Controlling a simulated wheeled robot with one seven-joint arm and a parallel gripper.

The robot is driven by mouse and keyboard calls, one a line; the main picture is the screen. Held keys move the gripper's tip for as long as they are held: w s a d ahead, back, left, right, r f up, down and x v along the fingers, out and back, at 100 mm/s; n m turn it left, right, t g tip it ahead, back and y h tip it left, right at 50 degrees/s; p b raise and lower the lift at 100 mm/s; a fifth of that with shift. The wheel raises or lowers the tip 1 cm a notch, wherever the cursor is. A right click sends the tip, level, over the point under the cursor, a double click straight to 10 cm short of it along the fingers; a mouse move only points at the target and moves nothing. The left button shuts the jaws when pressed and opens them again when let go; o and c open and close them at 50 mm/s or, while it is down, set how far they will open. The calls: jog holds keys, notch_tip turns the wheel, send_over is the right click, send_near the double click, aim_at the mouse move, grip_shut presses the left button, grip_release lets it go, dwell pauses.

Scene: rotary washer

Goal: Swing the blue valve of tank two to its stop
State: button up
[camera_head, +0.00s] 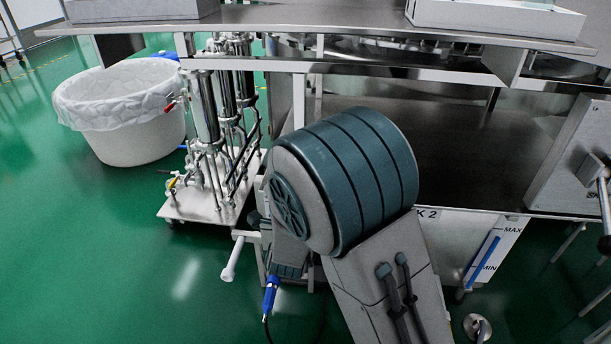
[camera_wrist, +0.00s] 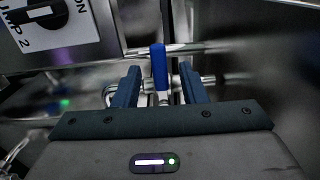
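In the wrist view a blue valve handle (camera_wrist: 158,65) stands upright on a metal fitting beside thin steel pipes. My gripper (camera_wrist: 160,78) is open, with one dark blue finger to each side of the handle. Gaps show between the handle and both fingers; how deep it sits between them is hard to tell. In the head view tank two (camera_head: 455,228), with part of its "K 2" label showing, is partly covered by my arm. My gripper and the valve handle are hidden there behind the arm.
A sign reading "PUMP 2" (camera_wrist: 50,25) is at upper left in the wrist view. In the head view, a pipe stand (camera_head: 208,110) and lined white bin (camera_head: 125,105) are left. A blue connector with cable (camera_head: 271,292) hangs below my arm. Green floor is clear at lower left.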

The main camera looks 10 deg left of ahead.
jog(key=s+p, duration=0.1)
jog(key=s, duration=0.9)
jog(key=shift+s+a+p, duration=0.15)
jog(key=shift+p, duration=0.2)
